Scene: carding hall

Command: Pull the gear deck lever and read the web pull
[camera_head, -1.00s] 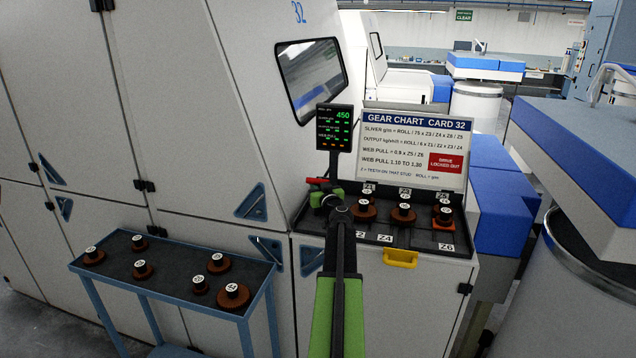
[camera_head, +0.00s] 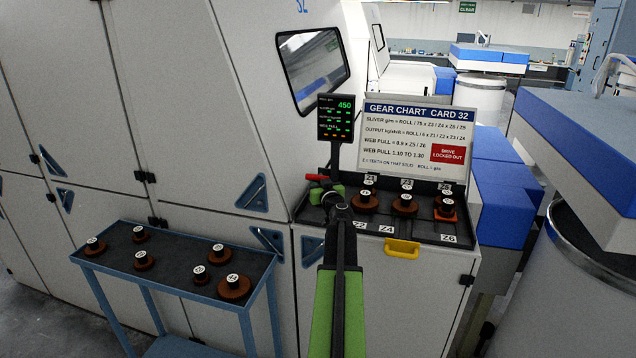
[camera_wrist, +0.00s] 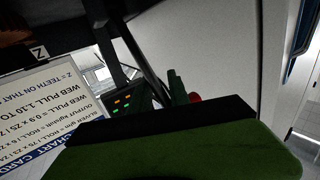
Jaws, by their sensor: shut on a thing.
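The red lever (camera_head: 316,178) is at the left end of the gear deck (camera_head: 408,236), below the display post. My gripper (camera_head: 326,194), with green fingers, is at the lever and shut on it; my arm hides part of the hold. In the wrist view a bit of the red lever (camera_wrist: 194,97) shows beside a green finger (camera_wrist: 176,86). The display (camera_head: 336,118) reads 450 in green at the top, with smaller green and orange rows below, too small to read. The gear chart board (camera_head: 415,138) gives web pull as 0.9 x Z5 / Z6, range 1.10 to 1.30.
Several brown gears stand on the deck behind Z labels. A yellow handle (camera_head: 402,248) is on the deck's front. A blue-framed cart (camera_head: 180,285) with several gears stands at the left. A large can and blue-topped machine (camera_head: 585,130) stand close at the right.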

